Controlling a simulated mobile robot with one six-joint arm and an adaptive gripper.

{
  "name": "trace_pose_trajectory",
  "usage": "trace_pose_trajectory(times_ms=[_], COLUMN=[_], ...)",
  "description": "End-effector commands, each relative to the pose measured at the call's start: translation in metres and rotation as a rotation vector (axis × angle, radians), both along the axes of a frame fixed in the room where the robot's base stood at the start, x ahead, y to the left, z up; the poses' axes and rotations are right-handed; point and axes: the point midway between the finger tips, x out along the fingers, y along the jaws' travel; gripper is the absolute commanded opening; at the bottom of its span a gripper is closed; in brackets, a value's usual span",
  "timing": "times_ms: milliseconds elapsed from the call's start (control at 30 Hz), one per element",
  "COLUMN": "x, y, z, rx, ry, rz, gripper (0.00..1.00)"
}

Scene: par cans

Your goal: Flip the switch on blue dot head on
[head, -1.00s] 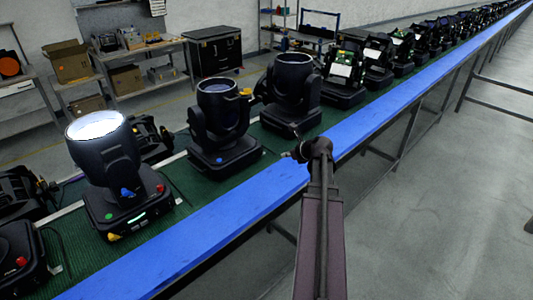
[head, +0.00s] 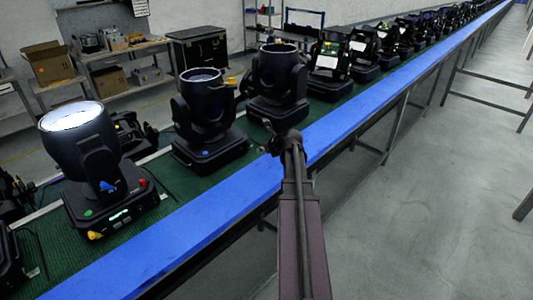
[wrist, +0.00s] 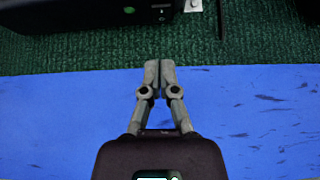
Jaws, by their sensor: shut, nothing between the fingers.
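The blue dot head (head: 201,112) is a black moving-head light standing on the green belt. A small blue dot shows on its base, and its lens is dark. My gripper (head: 268,130) is over the blue rail, right of this head and in front of the third head. In the wrist view, my gripper (wrist: 160,66) is shut and empty, with its fingertips at the border between blue rail and green belt. A black base (wrist: 90,14) with small panel marks lies ahead of the fingertips; I cannot tell which head it belongs to. I cannot make out a switch clearly.
A lit head (head: 75,135) with a green dot and blue mark stands at left. Another dark head (head: 277,82) stands behind my gripper, with several more along the belt. The blue rail (head: 200,232) edges the belt. The grey floor (head: 440,220) at right is clear beside the metal legs.

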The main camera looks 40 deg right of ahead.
Motion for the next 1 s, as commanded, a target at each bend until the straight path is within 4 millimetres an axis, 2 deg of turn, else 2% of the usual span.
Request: trace_pose_trajectory(times_ms=[67, 200, 400, 1000], x=[0.009, 0.028, 0.043, 0.046], y=[0.0, 0.001, 0.002, 0.0], z=[-0.01, -0.003, -0.001, 0.0], rx=[0.0, 0.001, 0.0, 0.0], ry=[0.0, -0.001, 0.0, 0.005], rz=[0.001, 0.001, 0.0, -0.006], gripper=[0.0, 0.0, 0.0, 0.0])
